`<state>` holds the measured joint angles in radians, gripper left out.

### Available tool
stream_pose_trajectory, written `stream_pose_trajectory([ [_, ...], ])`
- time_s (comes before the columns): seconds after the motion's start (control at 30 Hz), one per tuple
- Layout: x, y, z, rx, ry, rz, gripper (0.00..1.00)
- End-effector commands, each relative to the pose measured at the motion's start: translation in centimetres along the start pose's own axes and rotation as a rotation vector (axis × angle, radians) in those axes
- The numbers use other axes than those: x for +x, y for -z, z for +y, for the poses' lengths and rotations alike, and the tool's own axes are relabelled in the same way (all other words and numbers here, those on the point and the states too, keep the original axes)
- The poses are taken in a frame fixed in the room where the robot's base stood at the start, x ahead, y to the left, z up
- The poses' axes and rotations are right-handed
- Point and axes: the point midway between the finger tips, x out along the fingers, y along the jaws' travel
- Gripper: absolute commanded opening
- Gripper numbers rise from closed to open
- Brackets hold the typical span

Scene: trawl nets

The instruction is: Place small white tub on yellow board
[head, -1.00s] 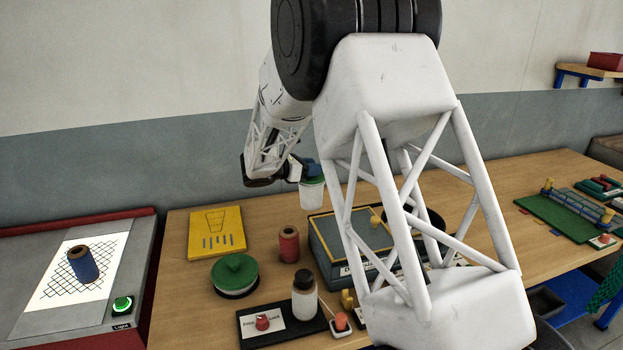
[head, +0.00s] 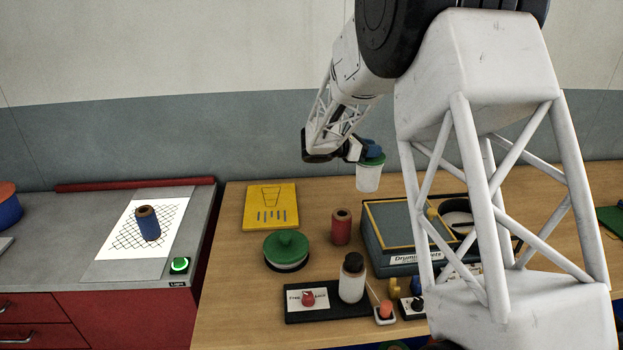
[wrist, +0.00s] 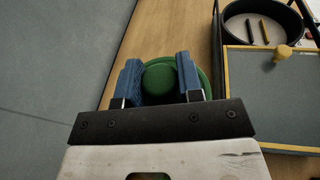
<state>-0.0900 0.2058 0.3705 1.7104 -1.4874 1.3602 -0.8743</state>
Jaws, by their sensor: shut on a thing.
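The small white tub (head: 368,179) has a green lid and hangs upright in my gripper (head: 372,152), above the table. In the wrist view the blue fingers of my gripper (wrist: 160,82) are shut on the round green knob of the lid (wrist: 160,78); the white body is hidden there. The yellow board (head: 284,205), with a bucket-like outline and blue strips printed on it, lies flat at the back left of the table. The tub is in the air to the right of the board in the head view, apart from it.
A red spool (head: 341,226), a wide pot with green lid (head: 286,250) and a grey box with yellow edges (head: 400,222) stand near the board. A white bottle (head: 351,282) stands on a black tray in front. A black round pan (wrist: 262,22) shows in the wrist view.

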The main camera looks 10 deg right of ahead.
Motion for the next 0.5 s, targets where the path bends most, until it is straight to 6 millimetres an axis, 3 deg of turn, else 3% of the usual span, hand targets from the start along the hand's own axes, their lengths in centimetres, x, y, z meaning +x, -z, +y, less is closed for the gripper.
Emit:
stream_pose_trajectory([
  [0.27, -2.3, 0.7, 0.1, -0.004, -0.018, 0.001, 0.0],
  [0.5, -7.2, 2.2, 0.2, -0.011, -0.055, 0.003, 0.0],
])
